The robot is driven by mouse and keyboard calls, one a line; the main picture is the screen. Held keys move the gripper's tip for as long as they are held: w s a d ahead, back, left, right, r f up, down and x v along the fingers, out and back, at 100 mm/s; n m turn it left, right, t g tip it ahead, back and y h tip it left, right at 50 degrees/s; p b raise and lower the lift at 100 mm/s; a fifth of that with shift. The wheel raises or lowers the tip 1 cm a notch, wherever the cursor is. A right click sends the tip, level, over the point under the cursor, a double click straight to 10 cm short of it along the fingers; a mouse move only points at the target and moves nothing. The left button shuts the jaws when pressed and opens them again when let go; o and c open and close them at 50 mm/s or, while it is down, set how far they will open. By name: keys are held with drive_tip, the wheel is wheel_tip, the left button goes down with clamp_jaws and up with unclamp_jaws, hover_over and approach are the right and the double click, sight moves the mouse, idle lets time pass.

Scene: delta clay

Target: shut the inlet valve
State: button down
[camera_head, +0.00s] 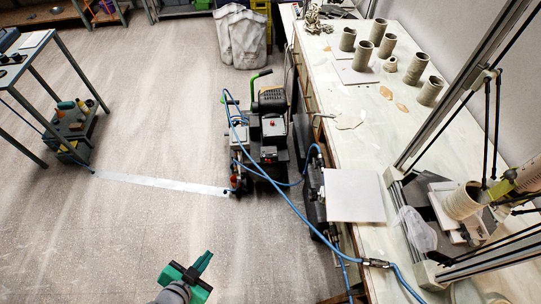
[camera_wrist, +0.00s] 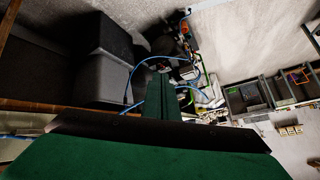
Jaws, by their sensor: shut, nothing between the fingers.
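My gripper (camera_head: 203,262) is green and shut, with nothing between its fingers. It is above open floor at the bottom of the head view, apart from the machine and hoses. In the wrist view its fingers (camera_wrist: 168,98) point away from the camera. A blue hose (camera_head: 282,193) runs from a wheeled compressor-like machine (camera_head: 270,125) toward the table's front corner. A small inline fitting (camera_head: 376,263) sits on the hose there; it may be the inlet valve, but its handle position is too small to read.
A long worktable (camera_head: 372,150) with clay cylinders (camera_head: 388,45) and a frame-mounted clay printer (camera_head: 462,200) stands right. A white panel (camera_head: 352,196) is at its edge. A metal-legged table (camera_head: 60,60) stands left. A pale strip (camera_head: 160,182) crosses the floor, which is mostly free.

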drive_tip(key=w+d+r+m+g, duration=0.1)
drive_tip(key=w+d+r+m, duration=0.1)
drive_tip(key=w+d+r, duration=0.3)
drive_tip(key=w+d+r+m+g+h, duration=0.1)
drive_tip(key=w+r, duration=0.1)
drive_tip(key=w, duration=0.6)
drive_tip(key=w+d+r+m+g, duration=0.1)
drive_tip(key=w+d+r+m, duration=0.1)
drive_tip(key=w+d+r, duration=0.3)
drive_tip(key=w+d+r+m+g+h, duration=0.1)
drive_tip(key=w+d+r+m+g, duration=0.15)
drive_tip(key=d+r, duration=0.55)
drive_tip(key=w+d+r+m+g+h, duration=0.1)
drive_tip(key=d+r+m, duration=0.2)
drive_tip(key=d+r, duration=0.55)
hover_over(314, 162)
drive_tip(key=s, duration=0.3)
wheel_tip(314, 162, down, 10)
drive_tip(key=f, duration=0.2)
drive_tip(key=w+f, duration=0.1)
drive_tip(key=shift+a+f, duration=0.25)
drive_tip(key=shift+f, duration=0.1)
drive_tip(key=shift+a+f, duration=0.15)
drive_tip(key=shift+f, duration=0.3)
